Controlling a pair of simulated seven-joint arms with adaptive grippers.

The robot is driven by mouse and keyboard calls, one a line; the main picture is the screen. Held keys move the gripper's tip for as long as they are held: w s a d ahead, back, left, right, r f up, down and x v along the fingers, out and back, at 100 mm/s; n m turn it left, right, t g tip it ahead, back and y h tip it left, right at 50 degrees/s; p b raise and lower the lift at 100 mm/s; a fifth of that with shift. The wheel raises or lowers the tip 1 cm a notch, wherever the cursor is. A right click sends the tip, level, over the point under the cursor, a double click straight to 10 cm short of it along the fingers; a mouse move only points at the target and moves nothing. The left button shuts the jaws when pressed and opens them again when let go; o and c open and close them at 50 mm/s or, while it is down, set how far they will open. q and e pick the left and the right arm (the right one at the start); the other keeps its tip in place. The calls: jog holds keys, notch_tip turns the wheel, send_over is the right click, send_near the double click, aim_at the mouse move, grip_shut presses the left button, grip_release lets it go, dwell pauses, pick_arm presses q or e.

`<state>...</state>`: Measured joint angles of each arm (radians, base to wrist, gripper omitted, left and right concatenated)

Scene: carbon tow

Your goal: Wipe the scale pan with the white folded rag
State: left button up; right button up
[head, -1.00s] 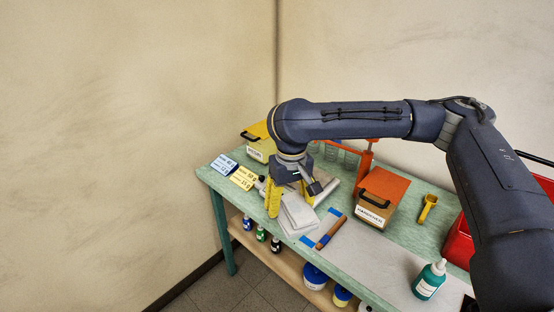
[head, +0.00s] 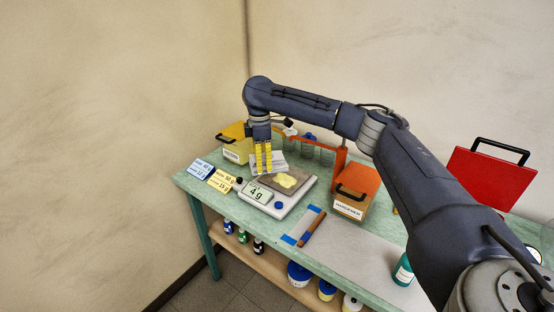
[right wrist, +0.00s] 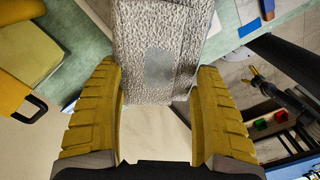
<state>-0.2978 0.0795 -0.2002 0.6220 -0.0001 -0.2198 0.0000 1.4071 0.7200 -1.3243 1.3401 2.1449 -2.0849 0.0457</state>
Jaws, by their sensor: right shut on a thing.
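My right gripper (head: 264,166) points down at the pan's back left edge and is shut on the white folded rag (head: 280,160). In the right wrist view the rag (right wrist: 155,45) sits as a thick textured pad between the yellow fingers (right wrist: 158,75). I cannot tell if the rag touches the pan. My left gripper is not in view.
A yellow-lidded box (head: 237,150) stands behind left, an orange-lidded hardener box (head: 356,195) to the right. Blue and yellow cards (head: 221,180) lie left of the scale. An orange frame (head: 338,160) with cups stands behind.

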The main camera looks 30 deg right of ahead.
aim_at(277, 158)
jog(key=d+f+n, duration=0.1)
jog(key=d, duration=0.1)
jog(key=w+d+n, duration=0.1)
jog(key=d+n, duration=0.1)
jog(key=d+f+n, duration=0.1)
jog(key=d, duration=0.1)
jog(key=shift+w+d+f, duration=0.1)
jog(key=shift+w+f, duration=0.2)
jog(key=shift+w, duration=0.1)
jog(key=shift+d+f+n, duration=0.15)
jog(key=shift+d+n, duration=0.15)
jog(key=shift+n, duration=0.1)
jog(key=shift+c, duration=1.1)
jog(key=shift+d+f, duration=0.1)
grip_shut()
jog(key=shift+d+f, duration=0.1)
jog(key=shift+f, duration=2.85)
